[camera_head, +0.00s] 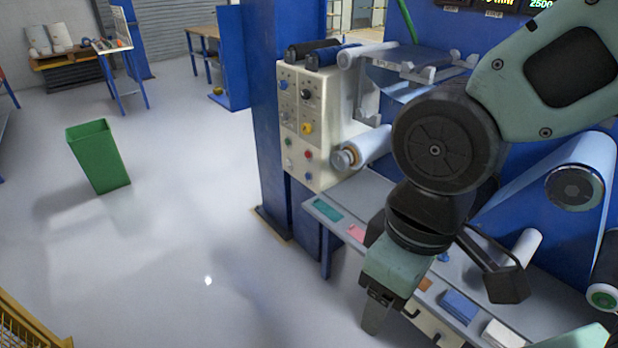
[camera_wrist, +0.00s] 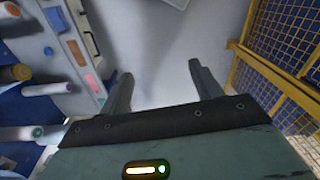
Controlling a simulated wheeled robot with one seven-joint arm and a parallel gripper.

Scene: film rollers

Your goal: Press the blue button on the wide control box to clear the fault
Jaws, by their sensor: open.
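A beige control box (camera_head: 315,120) is fixed to the blue machine frame in the head view, left of my arm. Its face carries several buttons and knobs. A blue button (camera_head: 284,84) is at its upper left, and a second small blue control (camera_head: 308,177) is near its bottom right. I cannot tell whether this is the wide box. My gripper (camera_head: 375,316) points down at the front edge of the machine's shelf, below and right of the box and apart from it. In the wrist view my gripper (camera_wrist: 162,84) is open and empty, with bare floor between its fingers.
The shelf (camera_head: 318,205) carries coloured blocks and pads. Rollers, including a white one (camera_head: 365,148), stick out beside the box. A yellow mesh fence (camera_wrist: 275,75) stands at the right in the wrist view. A green bin (camera_head: 98,155) stands on mostly clear floor at left.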

